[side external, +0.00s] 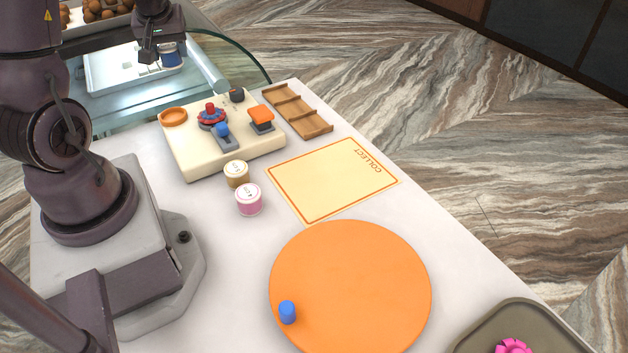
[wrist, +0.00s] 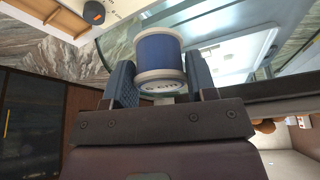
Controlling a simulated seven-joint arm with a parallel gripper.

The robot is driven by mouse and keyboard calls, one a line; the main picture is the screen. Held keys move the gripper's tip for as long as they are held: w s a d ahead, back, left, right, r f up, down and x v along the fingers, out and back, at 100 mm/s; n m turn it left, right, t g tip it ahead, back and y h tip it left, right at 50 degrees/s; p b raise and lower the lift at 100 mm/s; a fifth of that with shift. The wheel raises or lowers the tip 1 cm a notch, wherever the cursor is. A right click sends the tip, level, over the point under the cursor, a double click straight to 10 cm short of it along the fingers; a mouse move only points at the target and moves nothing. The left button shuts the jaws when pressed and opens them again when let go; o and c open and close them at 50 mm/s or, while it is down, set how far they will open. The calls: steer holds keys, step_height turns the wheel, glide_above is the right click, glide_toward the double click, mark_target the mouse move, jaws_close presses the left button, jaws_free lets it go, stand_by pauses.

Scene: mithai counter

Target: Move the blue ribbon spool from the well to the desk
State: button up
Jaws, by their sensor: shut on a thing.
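My gripper (side external: 166,46) is shut on the blue ribbon spool (side external: 171,58), at the back left in the side view. In the wrist view the spool (wrist: 158,55), blue with pale rims, sits between the two fingers of my gripper (wrist: 160,78). In the side view the spool appears over the glass-fronted well (side external: 115,104) and its pale tray (side external: 115,82). I cannot tell its exact height above the tray. The white desk (side external: 225,265) lies in front of the well.
A cream control board (side external: 190,163), wooden rack (side external: 313,127), two small tubs (side external: 236,174) (side external: 249,200), a COLLECT mat (side external: 330,180) and an orange disc (side external: 350,280) with a blue peg occupy the desk. Bare desk shows around them.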

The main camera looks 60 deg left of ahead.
steer(key=w+d+m+t+h, duration=0.15)
steer(key=w+d+m, duration=0.35)
steer(key=d, duration=0.5)
steer(key=w+d+m+t+h, duration=0.1)
steer(key=w+d+m+h, duration=0.1)
steer(key=w+d+m, duration=0.55)
steer(key=w+d+m+t+h, duration=0.15)
steer(key=d+m, duration=0.25)
steer(key=d, duration=0.7)
steer(key=shift+g, duration=0.4)
steer(key=shift+w+d+f, duration=0.1)
steer(key=shift+w+f, duration=0.1)
steer(key=shift+f, duration=4.5)
steer(key=shift+w+d+f, duration=0.1)
steer(key=shift+w+f, duration=0.05)
steer(key=shift+f, duration=4.5)
steer(key=shift+f, duration=0.15)
steer(key=o, duration=1)
